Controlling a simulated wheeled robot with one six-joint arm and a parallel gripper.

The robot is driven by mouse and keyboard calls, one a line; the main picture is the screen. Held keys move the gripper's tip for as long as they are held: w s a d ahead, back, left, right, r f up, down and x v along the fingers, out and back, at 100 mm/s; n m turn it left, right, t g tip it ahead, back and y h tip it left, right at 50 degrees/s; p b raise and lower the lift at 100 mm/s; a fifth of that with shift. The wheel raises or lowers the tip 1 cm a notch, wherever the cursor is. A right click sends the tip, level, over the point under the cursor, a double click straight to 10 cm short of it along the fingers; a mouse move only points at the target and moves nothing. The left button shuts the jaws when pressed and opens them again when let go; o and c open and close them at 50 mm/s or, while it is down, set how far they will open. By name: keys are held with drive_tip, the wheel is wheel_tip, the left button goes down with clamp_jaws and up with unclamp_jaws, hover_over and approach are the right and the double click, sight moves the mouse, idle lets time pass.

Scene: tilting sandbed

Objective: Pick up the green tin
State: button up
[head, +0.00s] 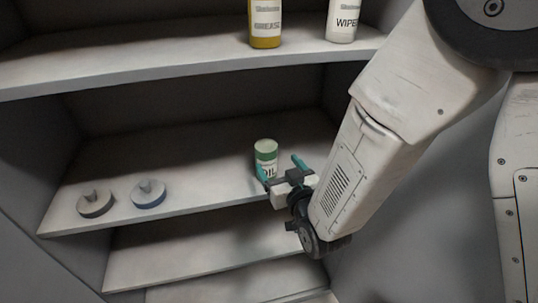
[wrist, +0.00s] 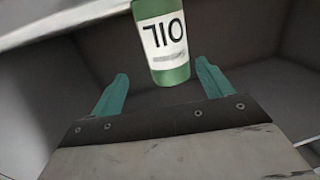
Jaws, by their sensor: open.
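The green tin (head: 265,149) stands upright on the middle shelf, towards its right part. It is a green cylinder with a white label reading OIL and a pale top. In the wrist view the tin (wrist: 160,45) appears upside down, just beyond the fingertips and roughly between them. My gripper (head: 281,163) is in front of the tin, with its two teal fingers spread. It also shows in the wrist view (wrist: 162,76), open with nothing between its fingers. My gripper hides the lower part of the tin in the head view.
A grey knobbed disc (head: 96,204) and a blue-grey knobbed disc (head: 149,194) lie left on the middle shelf (head: 205,185). The upper shelf (head: 190,52) holds a yellow grease bottle (head: 265,25) and a white wipes container (head: 342,22). Lower shelves look empty.

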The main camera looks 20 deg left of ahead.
sight(263, 150)
drive_tip(key=shift+s+a+f+y, duration=0.2)
drive_tip(key=shift+a+f+y, duration=0.1)
drive_tip(key=shift+a+y, duration=0.3)
drive_tip(key=x, duration=0.7)
drive_tip(key=shift+w+a+r, duration=0.1)
drive_tip(key=shift+w+r, duration=0.1)
drive_tip(key=shift+w, duration=0.1)
drive_tip(key=c, duration=1.3)
